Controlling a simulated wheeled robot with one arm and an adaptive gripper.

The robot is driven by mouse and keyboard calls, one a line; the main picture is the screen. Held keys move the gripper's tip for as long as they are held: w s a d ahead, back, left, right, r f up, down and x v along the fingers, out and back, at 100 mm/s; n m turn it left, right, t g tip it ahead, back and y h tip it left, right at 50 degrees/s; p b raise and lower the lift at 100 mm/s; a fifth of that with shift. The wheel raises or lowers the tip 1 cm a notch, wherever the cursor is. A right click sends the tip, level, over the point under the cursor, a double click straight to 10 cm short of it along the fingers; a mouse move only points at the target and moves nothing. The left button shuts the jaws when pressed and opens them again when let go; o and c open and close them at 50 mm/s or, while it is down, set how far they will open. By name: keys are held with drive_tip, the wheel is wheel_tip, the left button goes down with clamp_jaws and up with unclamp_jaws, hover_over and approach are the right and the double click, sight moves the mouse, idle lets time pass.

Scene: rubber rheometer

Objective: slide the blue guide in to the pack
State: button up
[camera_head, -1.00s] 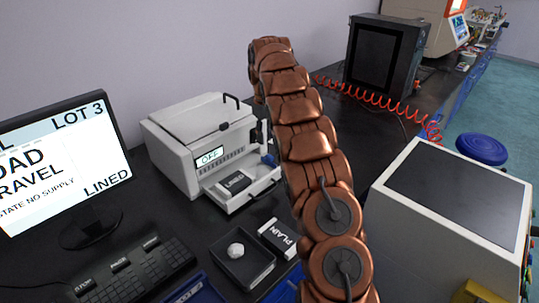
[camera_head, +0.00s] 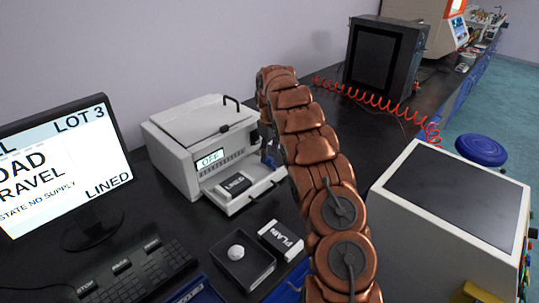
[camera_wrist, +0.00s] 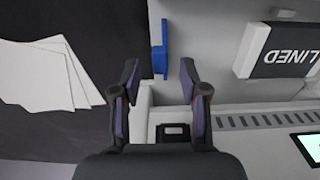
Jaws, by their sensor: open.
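The blue guide (camera_wrist: 159,50) is a small upright piece on the white tray (camera_wrist: 205,60) in the wrist view. My gripper (camera_wrist: 160,70) is open, with one finger on each side of the guide's near end. Nothing is held, and I cannot tell whether either finger touches the guide. The pack (camera_wrist: 283,50), black and white and marked LINED, lies on the tray to the right, with a clear gap between it and the guide. In the head view the pack (camera_head: 234,184) sits in the open tray, and my arm hides much of the gripper and guide.
The white printer-like machine (camera_head: 180,135) shows OFF on its display. A white pack marked PLAIN (camera_head: 281,240) and a black tray (camera_head: 242,268) with a white lump lie in front. White sheets (camera_wrist: 45,75) lie left in the wrist view. A large pale box (camera_head: 450,200) stands right.

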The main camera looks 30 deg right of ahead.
drive_tip(key=shift+f, duration=1.05)
clamp_jaws()
